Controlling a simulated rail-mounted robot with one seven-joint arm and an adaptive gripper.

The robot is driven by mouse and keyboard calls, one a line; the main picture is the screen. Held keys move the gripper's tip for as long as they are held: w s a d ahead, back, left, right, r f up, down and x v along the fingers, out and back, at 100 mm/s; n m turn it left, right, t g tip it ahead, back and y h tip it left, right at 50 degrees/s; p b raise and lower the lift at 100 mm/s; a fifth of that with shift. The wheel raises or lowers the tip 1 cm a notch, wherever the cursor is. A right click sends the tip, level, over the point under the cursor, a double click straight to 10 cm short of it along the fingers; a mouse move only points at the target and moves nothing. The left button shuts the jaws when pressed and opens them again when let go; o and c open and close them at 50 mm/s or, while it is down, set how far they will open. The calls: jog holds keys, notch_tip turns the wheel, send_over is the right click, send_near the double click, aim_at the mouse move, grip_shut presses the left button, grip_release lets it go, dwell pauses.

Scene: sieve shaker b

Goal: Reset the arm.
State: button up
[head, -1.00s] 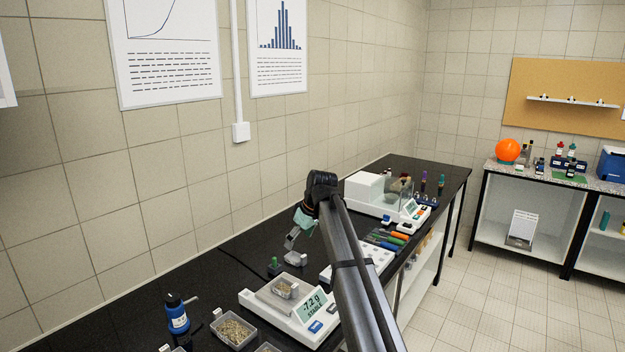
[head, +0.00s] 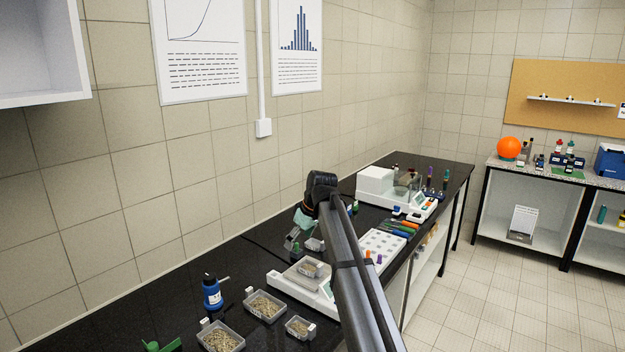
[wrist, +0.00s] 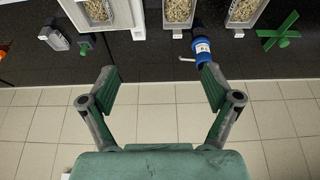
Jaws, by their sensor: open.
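My gripper (wrist: 158,86) is open and empty in the wrist view, its two green-padded fingers spread wide. Past the fingertips lie the black bench and the tiled floor. In the head view my gripper (head: 303,230) hangs over the black bench (head: 245,262), behind the balance, partly hidden by my arm. A blue bottle (head: 212,294) stands on the bench at the left. In the wrist view the blue bottle (wrist: 201,50) appears just beyond the right fingertip; I cannot tell whether they are close in depth.
A white balance (head: 289,284) carries a tray of grains. Several grain trays, one of them here (head: 265,306), stand near it. A green cross-shaped piece (wrist: 279,31) lies at the right in the wrist view. A second balance (head: 378,183) stands farther back.

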jog(key=s+d+f+m+g+h, duration=0.1)
jog(key=s+d+f+m, duration=0.2)
jog(key=s+d+f, duration=0.55)
jog(key=s+d+f+m+h, duration=0.1)
jog(key=s+d+f+m, duration=0.2)
jog(key=s+f, duration=0.95)
jog(key=s+d+f+m+g+h, duration=0.15)
jog(key=s+d+f, duration=0.45)
jog(key=f, duration=0.8)
jog(key=s+d+f+m, duration=0.2)
jog(key=s+f, duration=0.1)
jog(key=s, duration=0.3)
jog(key=s+d+f+m, duration=0.1)
jog(key=s+d+f, duration=0.1)
jog(key=s, duration=0.4)
jog(key=s+f+g+b, duration=0.7)
jog(key=s+f+b, duration=0.3)
jog(key=s+f, duration=1.7)
jog(key=shift+s+a+f, duration=0.2)
jog(key=shift+a+f, duration=0.1)
jog(key=shift+f, duration=0.35)
